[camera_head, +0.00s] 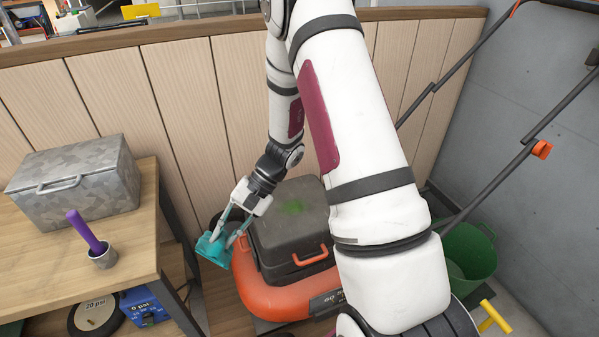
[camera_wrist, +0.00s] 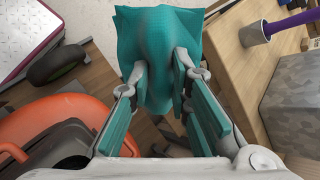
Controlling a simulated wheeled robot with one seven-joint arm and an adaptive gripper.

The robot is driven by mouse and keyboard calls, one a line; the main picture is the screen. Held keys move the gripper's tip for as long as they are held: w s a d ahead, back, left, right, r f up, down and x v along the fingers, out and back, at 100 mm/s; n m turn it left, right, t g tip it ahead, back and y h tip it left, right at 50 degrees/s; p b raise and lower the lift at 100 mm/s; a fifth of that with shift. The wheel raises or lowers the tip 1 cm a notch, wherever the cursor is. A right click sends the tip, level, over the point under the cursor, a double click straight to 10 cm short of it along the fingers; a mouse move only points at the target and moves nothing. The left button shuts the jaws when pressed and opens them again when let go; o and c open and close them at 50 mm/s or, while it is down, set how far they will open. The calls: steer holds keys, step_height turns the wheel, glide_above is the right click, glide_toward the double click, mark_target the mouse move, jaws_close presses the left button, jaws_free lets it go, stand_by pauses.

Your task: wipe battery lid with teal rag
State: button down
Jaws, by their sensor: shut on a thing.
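My gripper (camera_head: 232,230) is shut on the teal rag (camera_head: 212,249). In the wrist view the rag (camera_wrist: 165,35) is pinched between the fingertips (camera_wrist: 160,85) and spreads out beyond them. In the head view my gripper holds the rag just left of the battery lid (camera_head: 292,207), apart from the lid's top. The lid is dark grey, with a green smear (camera_head: 292,207) near its middle. It is the top of a dark box with an orange handle (camera_head: 311,257), set in an orange machine body (camera_head: 268,297). My arm hides part of the box's right side.
A wooden workbench (camera_head: 130,235) stands at left, with a grey metal box (camera_head: 80,184) and a small cup (camera_head: 103,258) holding a purple-handled tool. A wood-panelled wall rises behind. A green bucket (camera_head: 468,252) and dark handle bars (camera_head: 480,180) are at right.

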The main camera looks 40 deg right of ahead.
steer(key=w+d+r+n+h, duration=0.1)
steer(key=d+r+n+h, duration=0.2)
steer(key=d, duration=0.5)
steer(key=d+n+h+p, duration=0.1)
steer(key=d+n+h, duration=0.25)
steer(key=d, duration=0.35)
steer(key=w+d+r+n+h, duration=0.1)
steer(key=d+r+n+h, duration=0.2)
steer(key=d, duration=0.5)
step_height(320, 180, down, 6)
steer(key=n+b, duration=0.1)
steer(key=b, duration=0.1)
steer(key=shift+s+d+b, duration=0.15)
steer(key=shift+s+b, duration=0.1)
steer(key=shift+b, duration=0.05)
